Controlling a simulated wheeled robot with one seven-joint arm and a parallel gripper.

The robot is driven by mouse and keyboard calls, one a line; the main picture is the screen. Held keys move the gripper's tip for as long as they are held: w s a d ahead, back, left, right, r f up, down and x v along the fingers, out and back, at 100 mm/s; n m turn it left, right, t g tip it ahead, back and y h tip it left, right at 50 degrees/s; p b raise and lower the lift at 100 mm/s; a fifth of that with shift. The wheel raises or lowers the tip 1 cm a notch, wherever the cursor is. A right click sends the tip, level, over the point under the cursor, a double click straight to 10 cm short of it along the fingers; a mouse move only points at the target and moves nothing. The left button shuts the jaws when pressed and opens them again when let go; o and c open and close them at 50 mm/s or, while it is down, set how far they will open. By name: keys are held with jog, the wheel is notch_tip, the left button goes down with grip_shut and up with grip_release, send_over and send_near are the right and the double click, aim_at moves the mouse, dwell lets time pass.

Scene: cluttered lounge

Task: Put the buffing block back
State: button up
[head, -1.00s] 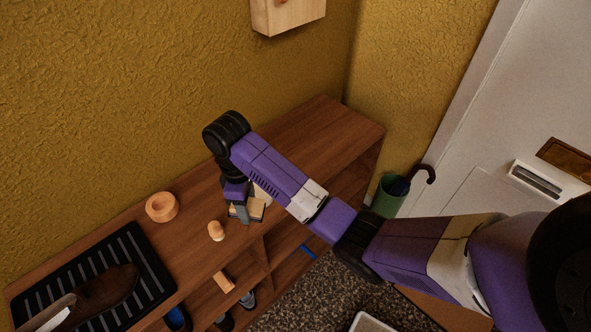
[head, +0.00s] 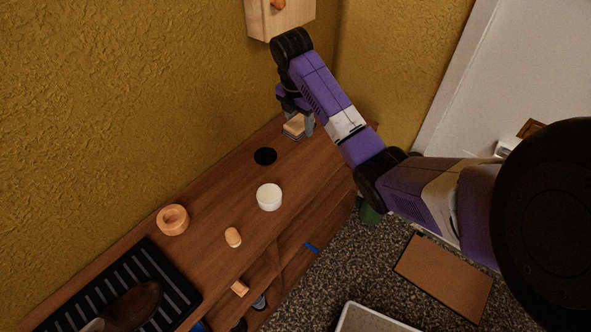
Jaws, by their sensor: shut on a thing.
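The buffing block (head: 294,126) is a small block with a pale wooden top and a darker underside. My gripper (head: 302,122) is shut on it at the far right part of the brown wooden shelf unit's top (head: 215,183). I cannot tell whether the block touches the top or hangs just above it. Part of the block is hidden by a finger. A flat black disc (head: 265,156) lies on the top, left of and nearer than the block.
A white round tub (head: 269,197), a small wooden piece (head: 233,237) and a wooden ring (head: 172,220) stand on the top. A shoe (head: 133,307) lies on a black ribbed tray (head: 178,284). A wooden wall box (head: 292,17) hangs above my wrist.

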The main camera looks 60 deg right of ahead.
jog(key=shift+s+d+r, duration=0.2)
jog(key=shift+d, duration=0.2)
jog(key=shift+s+d+f+n, duration=0.1)
jog(key=shift+d+n, duration=0.05)
jog(key=shift+n, duration=0.15)
jog(key=b, duration=0.7)
send_over(303, 170)
notch_tip(303, 170, down, 7)
jog(key=f, duration=0.7)
jog(key=shift+a+f+p, duration=0.25)
jog(key=shift+a+p, duration=0.05)
jog(key=shift+p, duration=0.05)
jog(key=shift+f, duration=2.55)
jog(key=shift+f, duration=0.1)
jog(key=o, duration=1.6)
